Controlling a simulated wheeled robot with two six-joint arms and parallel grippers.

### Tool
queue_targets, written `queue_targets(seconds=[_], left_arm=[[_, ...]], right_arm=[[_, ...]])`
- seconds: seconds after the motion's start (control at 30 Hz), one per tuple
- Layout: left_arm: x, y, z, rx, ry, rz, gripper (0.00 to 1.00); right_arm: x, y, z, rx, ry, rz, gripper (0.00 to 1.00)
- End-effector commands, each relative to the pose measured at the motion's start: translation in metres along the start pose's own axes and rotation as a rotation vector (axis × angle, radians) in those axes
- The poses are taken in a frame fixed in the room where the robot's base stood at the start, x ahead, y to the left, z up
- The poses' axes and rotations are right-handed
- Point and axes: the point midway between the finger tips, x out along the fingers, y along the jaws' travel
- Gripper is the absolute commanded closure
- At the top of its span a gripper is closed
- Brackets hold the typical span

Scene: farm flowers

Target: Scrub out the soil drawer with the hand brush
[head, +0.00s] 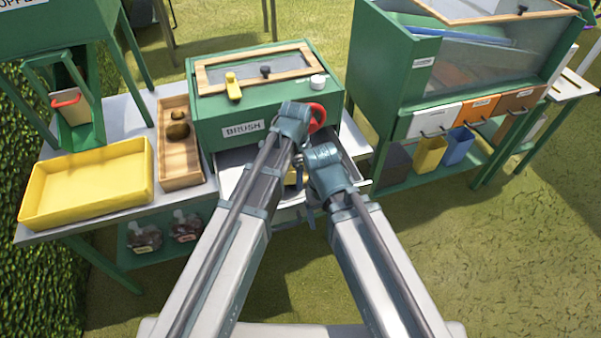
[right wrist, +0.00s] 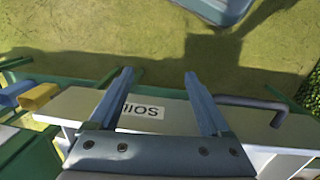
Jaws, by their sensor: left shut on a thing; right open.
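The soil drawer (head: 233,168) is pulled out below the green box marked BRUSH (head: 208,130). Its pale front, marked SOIL (right wrist: 85,106), and dark handle (right wrist: 258,103) show in the right wrist view. My left gripper (head: 298,163) is low over the drawer, mostly behind my own arms. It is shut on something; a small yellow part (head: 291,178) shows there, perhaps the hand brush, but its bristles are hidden. My right gripper (right wrist: 158,73) is open and empty by the drawer front. In the head view it is partly hidden by my forearm.
A yellow tray (head: 98,178) and a wooden box (head: 180,163) stand left on the bench. A yellow-handled thing (head: 233,86) lies on the green box's lid. A red round thing (head: 317,116) is beside my left wrist. A green cabinet (head: 392,90) stands right.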

Motion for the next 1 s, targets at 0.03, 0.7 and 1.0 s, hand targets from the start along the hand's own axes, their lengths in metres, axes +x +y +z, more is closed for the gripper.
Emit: queue_targets(seconds=[0.03,0.7,1.0], left_arm=[[0.0,0.0,0.0,0.0,0.0,0.0,0.96],[0.003,0.002,0.031,-0.001,-0.002,0.0,0.96],[0.002,0.003,0.048,-0.002,-0.002,0.0,0.96]], right_arm=[[0.0,0.0,0.0,0.0,0.0,0.0,0.18],[0.003,0.0,0.0,0.0,0.0,0.0,0.18],[0.002,0.0,0.0,0.0,0.0,0.0,0.18]])
